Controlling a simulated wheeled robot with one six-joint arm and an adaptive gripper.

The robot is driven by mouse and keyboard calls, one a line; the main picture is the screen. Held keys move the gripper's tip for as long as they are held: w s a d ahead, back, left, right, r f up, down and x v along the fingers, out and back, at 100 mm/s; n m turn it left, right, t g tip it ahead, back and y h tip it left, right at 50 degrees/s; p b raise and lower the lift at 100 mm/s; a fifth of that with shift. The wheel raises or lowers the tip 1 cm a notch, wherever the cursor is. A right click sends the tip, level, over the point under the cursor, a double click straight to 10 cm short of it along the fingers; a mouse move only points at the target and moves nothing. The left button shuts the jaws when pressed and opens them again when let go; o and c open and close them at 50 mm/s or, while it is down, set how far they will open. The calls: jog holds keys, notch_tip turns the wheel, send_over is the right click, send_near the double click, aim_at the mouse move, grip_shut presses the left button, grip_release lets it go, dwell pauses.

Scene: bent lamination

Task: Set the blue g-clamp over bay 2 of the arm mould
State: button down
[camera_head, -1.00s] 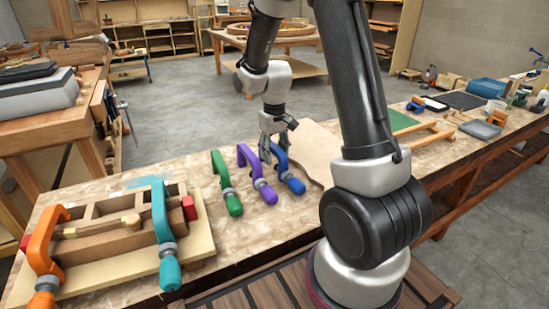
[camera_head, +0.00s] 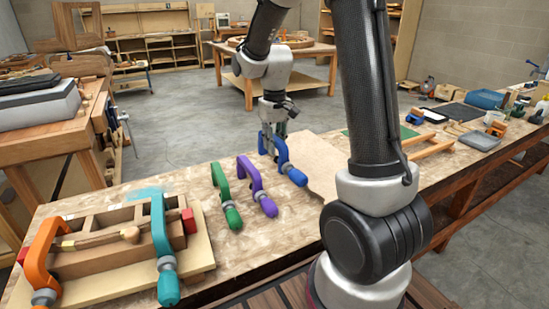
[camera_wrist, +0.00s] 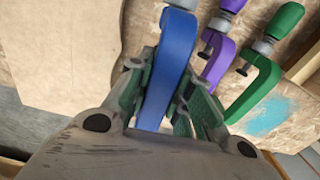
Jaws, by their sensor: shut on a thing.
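The blue g-clamp (camera_head: 286,160) is at the right end of the row of loose clamps, near the far edge of the bench. My gripper (camera_head: 272,133) is shut on its frame from above; the wrist view shows the blue frame (camera_wrist: 167,75) between my fingers (camera_wrist: 165,95). I cannot tell whether the clamp is clear of the bench. The arm mould (camera_head: 113,262) lies at the bench's left end, a wooden form with several open bays on a pale board. An orange clamp (camera_head: 42,255) stands over its left end and a teal clamp (camera_head: 160,232) over its right part.
A purple clamp (camera_head: 253,183) and a green clamp (camera_head: 222,187) stand between the blue clamp and the mould. A thin wooden sheet (camera_head: 318,160) lies right of the blue clamp. Wooden bars (camera_head: 428,146) and tools lie farther right.

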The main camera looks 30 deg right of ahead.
notch_tip(320, 180, up, 9)
jog(key=shift+r, duration=0.1)
dwell(0.3)
jog(key=shift+a, duration=0.1)
dwell(0.8)
